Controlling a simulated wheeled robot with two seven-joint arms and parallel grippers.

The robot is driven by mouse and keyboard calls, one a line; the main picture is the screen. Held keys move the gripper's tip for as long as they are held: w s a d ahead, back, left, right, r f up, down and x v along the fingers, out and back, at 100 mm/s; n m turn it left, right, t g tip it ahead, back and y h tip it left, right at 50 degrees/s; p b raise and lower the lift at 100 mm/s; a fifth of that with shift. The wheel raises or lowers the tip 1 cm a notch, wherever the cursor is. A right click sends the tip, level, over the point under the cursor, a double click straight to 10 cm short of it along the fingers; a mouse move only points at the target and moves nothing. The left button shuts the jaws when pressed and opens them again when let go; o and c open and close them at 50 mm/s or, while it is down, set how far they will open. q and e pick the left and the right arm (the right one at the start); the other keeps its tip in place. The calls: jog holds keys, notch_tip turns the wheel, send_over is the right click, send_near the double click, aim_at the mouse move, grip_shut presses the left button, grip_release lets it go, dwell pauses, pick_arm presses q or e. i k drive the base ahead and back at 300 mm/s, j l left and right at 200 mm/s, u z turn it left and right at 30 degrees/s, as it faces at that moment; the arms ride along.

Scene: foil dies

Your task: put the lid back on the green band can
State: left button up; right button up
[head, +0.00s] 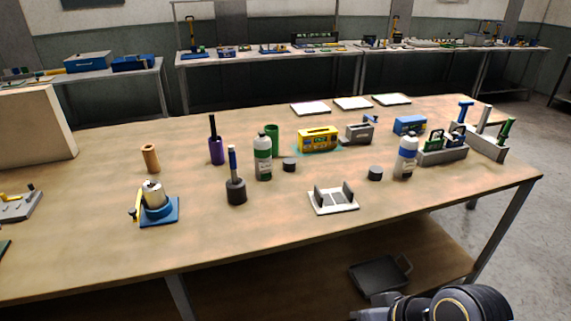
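The green band can (263,160) is a white bottle-like can with a green band, upright near the middle of the table in the head view. A small dark grey round piece (289,164), which looks like a lid, lies on the table just to its right, apart from it. A similar dark grey piece (375,173) lies further right, beside a white can with a blue band (406,158). Neither can has a dark piece on its top. Neither of my grippers shows; only a dark part of my arm is at the bottom right.
A green cylinder (272,138) stands close behind the green band can. A dark pot with a blue-handled tool (236,190) stands to its left front. A white bracketed plate (333,200) lies to the right front. The table (250,245) is clear along its front.

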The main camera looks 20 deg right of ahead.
aim_at(263, 163)
jog(key=i+l+u, duration=0.75)
jog(key=l+u, duration=0.2)
jog(key=l, duration=0.25)
